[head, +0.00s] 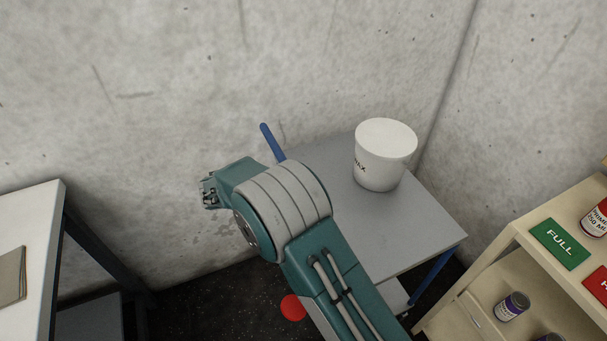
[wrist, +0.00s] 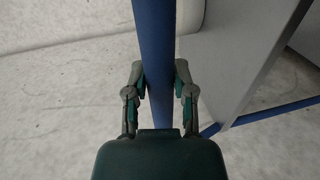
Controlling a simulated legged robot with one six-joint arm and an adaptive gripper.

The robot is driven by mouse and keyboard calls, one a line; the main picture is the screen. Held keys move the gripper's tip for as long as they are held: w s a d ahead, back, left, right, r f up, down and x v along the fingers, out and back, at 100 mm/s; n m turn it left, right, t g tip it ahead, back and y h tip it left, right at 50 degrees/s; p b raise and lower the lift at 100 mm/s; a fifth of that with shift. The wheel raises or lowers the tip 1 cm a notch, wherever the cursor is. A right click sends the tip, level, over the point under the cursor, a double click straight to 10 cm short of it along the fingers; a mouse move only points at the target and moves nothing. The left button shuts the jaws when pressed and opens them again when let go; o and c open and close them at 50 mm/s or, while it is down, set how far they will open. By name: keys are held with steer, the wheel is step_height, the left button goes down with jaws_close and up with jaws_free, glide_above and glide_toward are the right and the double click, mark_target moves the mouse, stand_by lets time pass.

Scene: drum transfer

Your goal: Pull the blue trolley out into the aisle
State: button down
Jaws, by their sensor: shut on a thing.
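The blue trolley has a grey top (head: 330,175) and blue posts, and stands against the concrete wall in the corner. A blue bar (head: 270,142) rises at its left end in the head view. In the wrist view my gripper (wrist: 160,78) has one finger on each side of the blue bar (wrist: 155,40) and is shut on it. In the head view my arm hides the fingers and much of the trolley's near left side. A white tub (head: 378,165) with a lid and dark lettering stands upright on the trolley's top.
A white-topped table (head: 45,230) stands at the left with a grey item on it. A cream shelf unit (head: 510,245) at the right holds cans, a green FULL sign (head: 560,243) and a red sign. A red round thing (head: 293,307) shows near the dark floor (head: 205,305).

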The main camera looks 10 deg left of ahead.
steer(key=shift+s+a+f, duration=0.35)
steer(key=shift+s+a, duration=0.1)
steer(key=shift+s, duration=0.05)
steer(key=shift+c, duration=2.2)
jaws_free()
steer(key=shift+a, duration=0.3)
steer(key=shift+r, duration=0.15)
steer(key=v, duration=1.2)
